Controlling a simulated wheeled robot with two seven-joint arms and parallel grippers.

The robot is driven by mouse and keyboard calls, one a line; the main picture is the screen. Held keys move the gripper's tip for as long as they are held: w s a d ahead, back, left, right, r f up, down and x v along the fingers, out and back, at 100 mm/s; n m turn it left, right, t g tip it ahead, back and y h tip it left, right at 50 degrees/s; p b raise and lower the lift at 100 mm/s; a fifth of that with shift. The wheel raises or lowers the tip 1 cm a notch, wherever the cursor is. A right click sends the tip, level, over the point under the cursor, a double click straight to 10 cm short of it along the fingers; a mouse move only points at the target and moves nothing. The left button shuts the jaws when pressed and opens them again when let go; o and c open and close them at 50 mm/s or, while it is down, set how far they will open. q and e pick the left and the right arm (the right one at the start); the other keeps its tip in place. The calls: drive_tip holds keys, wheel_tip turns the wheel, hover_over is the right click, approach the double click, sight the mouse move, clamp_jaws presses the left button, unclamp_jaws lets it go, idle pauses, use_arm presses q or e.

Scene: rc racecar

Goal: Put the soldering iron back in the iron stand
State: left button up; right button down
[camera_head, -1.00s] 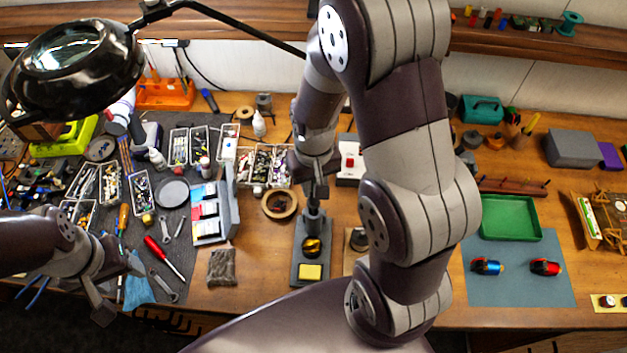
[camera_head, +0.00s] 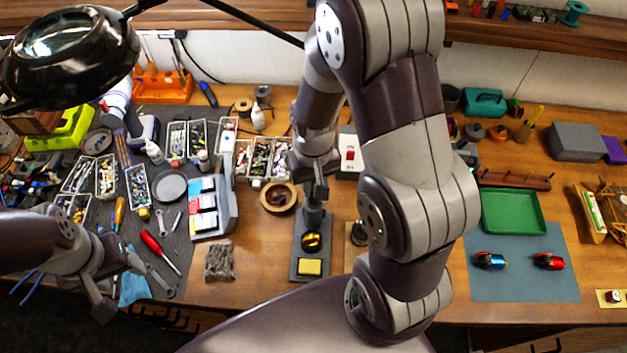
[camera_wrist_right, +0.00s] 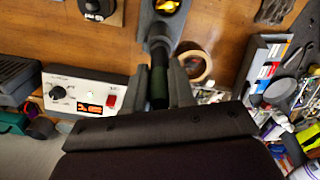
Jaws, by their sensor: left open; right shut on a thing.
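The iron stand (camera_head: 297,268) is a dark tray on the bench with brass wool, a yellow sponge and an upright dark holder at its back end. My right gripper (camera_head: 317,192) is just above that holder. In the right wrist view my right gripper (camera_wrist_right: 160,92) is shut on the dark green handle of the soldering iron (camera_wrist_right: 159,82). The iron points toward the stand (camera_wrist_right: 147,25) and meets the dark holder; how deep its tip sits is hidden. My left gripper (camera_head: 120,286) is open and empty at the left front of the bench.
A roll of tape (camera_head: 292,197) lies just left of the stand's holder. The soldering station (camera_head: 348,158) with a red switch stands behind, partly hidden by my right arm.

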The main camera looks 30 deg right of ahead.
drive_tip(key=shift+f, duration=0.1)
drive_tip(key=shift+c, duration=2.4)
unclamp_jaws()
wheel_tip(320, 180, up, 9)
drive_tip(key=p, duration=0.8)
drive_tip(key=shift+p, duration=0.3)
